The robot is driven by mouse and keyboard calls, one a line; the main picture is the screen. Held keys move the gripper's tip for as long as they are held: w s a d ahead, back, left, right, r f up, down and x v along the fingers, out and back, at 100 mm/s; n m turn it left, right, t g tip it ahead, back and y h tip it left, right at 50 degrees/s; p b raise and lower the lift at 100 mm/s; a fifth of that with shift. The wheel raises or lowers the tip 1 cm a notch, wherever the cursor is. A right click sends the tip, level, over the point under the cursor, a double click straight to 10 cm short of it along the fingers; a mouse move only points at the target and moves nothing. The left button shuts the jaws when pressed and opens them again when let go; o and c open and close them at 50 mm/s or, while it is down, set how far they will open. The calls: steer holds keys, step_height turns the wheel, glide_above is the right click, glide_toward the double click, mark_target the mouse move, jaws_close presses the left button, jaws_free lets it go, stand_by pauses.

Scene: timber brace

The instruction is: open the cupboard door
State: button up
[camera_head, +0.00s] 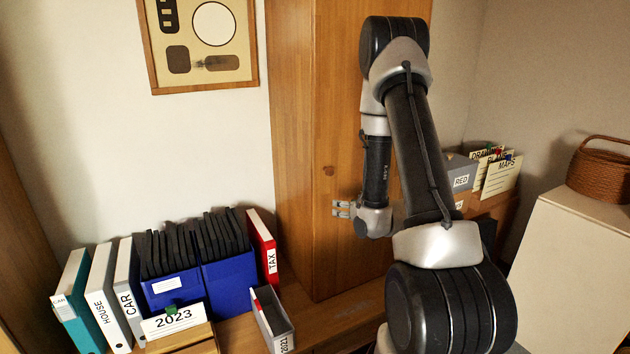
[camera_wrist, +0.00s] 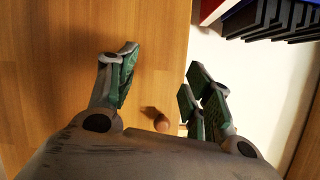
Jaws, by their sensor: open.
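The tall wooden cupboard (camera_head: 299,130) stands in the middle of the head view, and its door looks shut. A small round wooden knob (camera_head: 328,171) is on its front, a little above my gripper (camera_head: 342,208). In the wrist view the knob (camera_wrist: 162,124) shows close to the gripper body, in line with the gap between the fingers. My gripper (camera_wrist: 160,85) is open and empty, its fingers spread in front of the wooden face. I cannot tell whether any finger touches the wood. My arm hides part of the cupboard front in the head view.
Binders, blue file boxes (camera_head: 228,285) and a red TAX binder (camera_head: 264,245) stand on a wooden surface left of the cupboard. A small grey box (camera_head: 271,320) sits nearer.

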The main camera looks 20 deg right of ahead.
mark_target(331, 173)
step_height(331, 173, up, 9)
steer(key=w+a+t, duration=0.1)
steer(key=w+t, duration=0.1)
steer(key=t, duration=0.2)
steer(key=w, duration=0.7)
steer(key=shift+w+a, duration=0.25)
steer(key=shift+c, duration=0.4)
jaws_close()
